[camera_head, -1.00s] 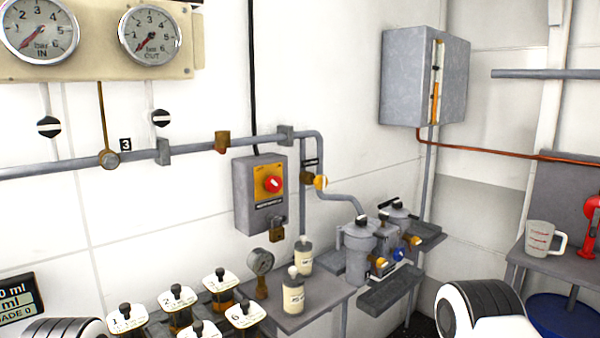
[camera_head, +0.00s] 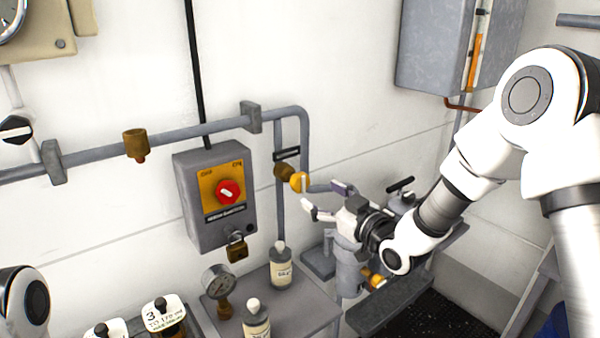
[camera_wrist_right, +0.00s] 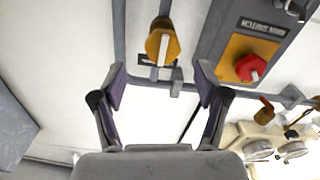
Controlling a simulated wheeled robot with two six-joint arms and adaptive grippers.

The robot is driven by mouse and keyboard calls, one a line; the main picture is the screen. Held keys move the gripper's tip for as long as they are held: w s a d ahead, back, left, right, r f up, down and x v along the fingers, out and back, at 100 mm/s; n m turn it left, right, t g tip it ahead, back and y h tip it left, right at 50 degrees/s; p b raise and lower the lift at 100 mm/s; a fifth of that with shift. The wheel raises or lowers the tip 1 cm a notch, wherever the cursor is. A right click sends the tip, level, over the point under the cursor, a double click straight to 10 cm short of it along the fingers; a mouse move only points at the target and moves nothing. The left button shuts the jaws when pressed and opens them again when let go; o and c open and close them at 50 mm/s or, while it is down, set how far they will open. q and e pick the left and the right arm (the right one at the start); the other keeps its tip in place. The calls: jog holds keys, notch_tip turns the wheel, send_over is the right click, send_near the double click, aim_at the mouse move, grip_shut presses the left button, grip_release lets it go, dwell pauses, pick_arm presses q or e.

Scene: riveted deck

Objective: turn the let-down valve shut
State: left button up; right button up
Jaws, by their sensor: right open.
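A yellow round knob with a pale bar (camera_head: 300,182) sits on a brass valve body on the grey pipe, under a small dark label too small to read; I take it as the let-down valve. The bar looks roughly upright. In the right wrist view the knob (camera_wrist_right: 162,44) is just beyond the fingertips, between their lines, and apart from them. My right gripper (camera_head: 325,199) is open and empty, just to the right of the knob; its two fingers also show in the wrist view (camera_wrist_right: 160,85). My left gripper is out of view; only part of that arm shows at lower left.
A grey switch box with a red knob (camera_head: 229,191) and brass padlock is left of the valve. Below stand pale bottles (camera_head: 281,268) and a gauge (camera_head: 217,282). Grey filter housings (camera_head: 349,270) are under my right gripper. A grey cabinet (camera_head: 440,45) hangs above.

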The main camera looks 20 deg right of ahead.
aim_at(304, 185)
jog(key=shift+w+a+r+p, duration=0.25)
jog(key=shift+w+a+r, duration=0.05)
jog(key=shift+a, duration=0.15)
jog(key=shift+w+a+r+p, duration=0.25)
jog(key=shift+w+a, duration=0.05)
jog(key=shift+a, duration=0.15)
jog(key=w, duration=0.2)
jog(key=w+f+p, duration=0.1)
jog(key=w, duration=0.2)
jog(key=shift+w+a+f+p, duration=0.15)
jog(key=shift+w+a+p, duration=0.15)
jog(key=shift+w, duration=0.1)
jog(key=shift+w+a, duration=0.15)
jog(key=shift+w, duration=0.05)
jog(key=shift+s+a+r, duration=0.2)
jog(key=shift+s+r, duration=0.05)
jog(key=shift+s, duration=0.05)
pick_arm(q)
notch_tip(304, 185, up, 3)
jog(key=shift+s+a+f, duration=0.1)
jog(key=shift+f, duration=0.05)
pick_arm(e)
jog(key=shift+w+d+f, duration=0.1)
jog(key=shift+f, duration=0.05)
jog(key=c, duration=1.2)
